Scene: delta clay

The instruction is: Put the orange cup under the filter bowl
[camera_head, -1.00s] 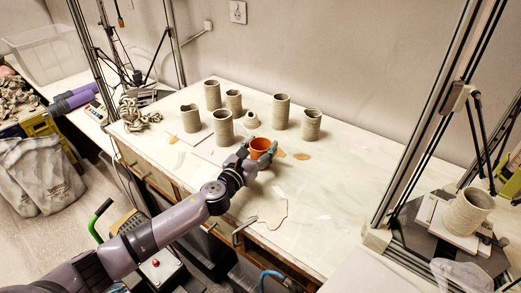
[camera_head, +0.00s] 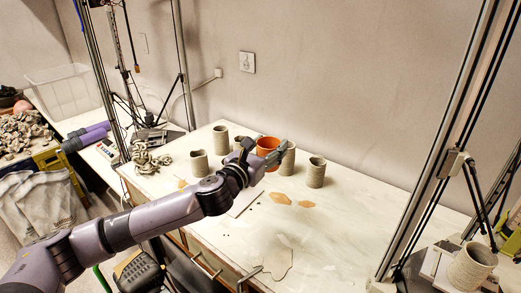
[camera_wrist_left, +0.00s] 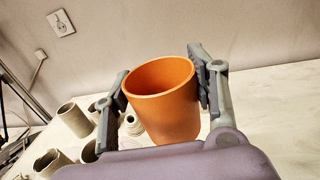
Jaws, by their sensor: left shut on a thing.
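The orange cup (camera_head: 267,147) is held upright above the worktable (camera_head: 335,225), among the grey clay cylinders in the head view. My left gripper (camera_head: 266,153) is shut on it, with one finger on each side. In the left wrist view the orange cup (camera_wrist_left: 165,108) is slightly tilted in the picture, its open rim facing up, between the fingers of the left gripper (camera_wrist_left: 160,78). A small pale piece (camera_wrist_left: 133,126) shows behind the cup; I cannot tell whether it is the filter bowl. My right gripper is not in view.
Grey clay cylinders stand close around the cup, including one at left (camera_head: 199,164), one behind (camera_head: 220,138) and one at right (camera_head: 316,172). Printer frame posts (camera_head: 435,145) rise at the right. Flat orange pieces (camera_head: 281,198) lie on the table; its front right is mostly clear.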

